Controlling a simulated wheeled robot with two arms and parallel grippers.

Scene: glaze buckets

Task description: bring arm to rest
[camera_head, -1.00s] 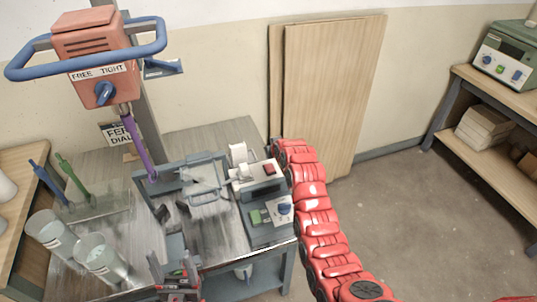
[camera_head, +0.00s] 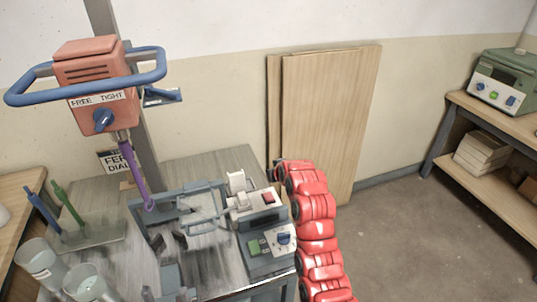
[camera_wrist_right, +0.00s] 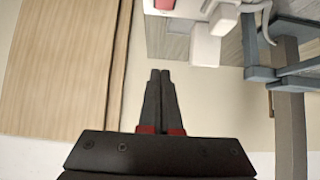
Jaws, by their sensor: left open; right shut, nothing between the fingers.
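My right arm (camera_head: 316,228), a red jointed chain, reaches up past the right side of the bench in the head view. Its gripper is not clearly visible there. In the right wrist view my right gripper (camera_wrist_right: 160,76) is shut and empty, its black fingers together. It is apart from the boards at left and the device at top.
The bench (camera_head: 215,165) carries a grey frame, a switch box (camera_head: 268,245) and clear buckets (camera_head: 88,285). An orange mixer head (camera_head: 95,90) with a purple shaft hangs above. Wooden boards (camera_head: 330,120) lean on the wall. The floor at right is clear.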

